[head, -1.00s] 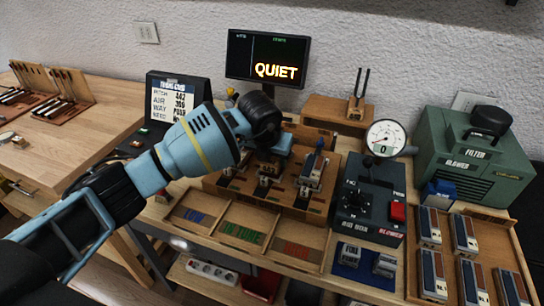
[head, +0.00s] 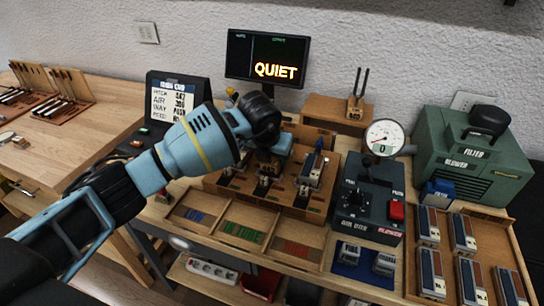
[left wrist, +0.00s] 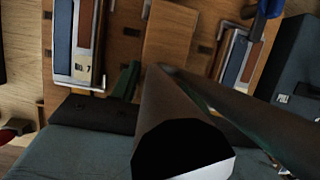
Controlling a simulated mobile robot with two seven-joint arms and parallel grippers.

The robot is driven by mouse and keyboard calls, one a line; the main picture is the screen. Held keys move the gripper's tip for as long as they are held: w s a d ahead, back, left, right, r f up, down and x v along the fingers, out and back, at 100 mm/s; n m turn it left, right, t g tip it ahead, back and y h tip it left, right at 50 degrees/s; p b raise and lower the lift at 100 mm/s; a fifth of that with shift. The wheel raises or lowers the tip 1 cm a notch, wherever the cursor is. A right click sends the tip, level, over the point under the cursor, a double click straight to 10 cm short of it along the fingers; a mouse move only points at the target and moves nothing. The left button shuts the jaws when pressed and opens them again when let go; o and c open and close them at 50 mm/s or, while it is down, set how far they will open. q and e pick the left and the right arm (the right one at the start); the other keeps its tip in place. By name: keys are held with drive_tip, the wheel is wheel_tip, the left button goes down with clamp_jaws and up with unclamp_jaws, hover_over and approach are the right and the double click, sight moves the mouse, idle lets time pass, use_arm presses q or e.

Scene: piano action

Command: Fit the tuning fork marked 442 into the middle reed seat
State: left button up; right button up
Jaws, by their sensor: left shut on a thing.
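My left gripper (head: 268,158) is low over the middle of the wooden reed stand (head: 222,184), shut on the tuning fork. In the left wrist view two thick dark bars, which look like the prongs of the fork (left wrist: 178,105), run towards the camera. In the head view a small pale label, not clearly readable, shows just below the gripper, at the middle reed seat. Gripper and prongs hide the fork's foot, so I cannot tell whether it is seated. Reed blocks stand in the left seat (left wrist: 78,40) and the right seat (head: 312,170). My right gripper is not in view.
Another fork (head: 358,85) stands on a wooden box behind. The air box (head: 368,205) with its gauge (head: 385,138) is close on the right. A tray of strips (head: 240,232) lies in front. The monitor (head: 268,58) reads QUIET. A green blower (head: 470,155) is far right.

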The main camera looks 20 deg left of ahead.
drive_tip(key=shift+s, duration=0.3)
use_arm(q)
drive_tip(key=shift+f, duration=0.25)
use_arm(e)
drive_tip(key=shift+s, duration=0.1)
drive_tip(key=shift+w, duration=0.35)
use_arm(q)
drive_tip(key=shift+f, duration=0.2)
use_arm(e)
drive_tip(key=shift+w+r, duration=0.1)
use_arm(q)
drive_tip(key=o, duration=1.2)
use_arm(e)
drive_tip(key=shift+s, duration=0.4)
use_arm(q)
drive_tip(key=shift+f, duration=0.1)
drive_tip(key=shift+p+v, duration=0.45)
drive_tip(key=shift+v, duration=3.55)
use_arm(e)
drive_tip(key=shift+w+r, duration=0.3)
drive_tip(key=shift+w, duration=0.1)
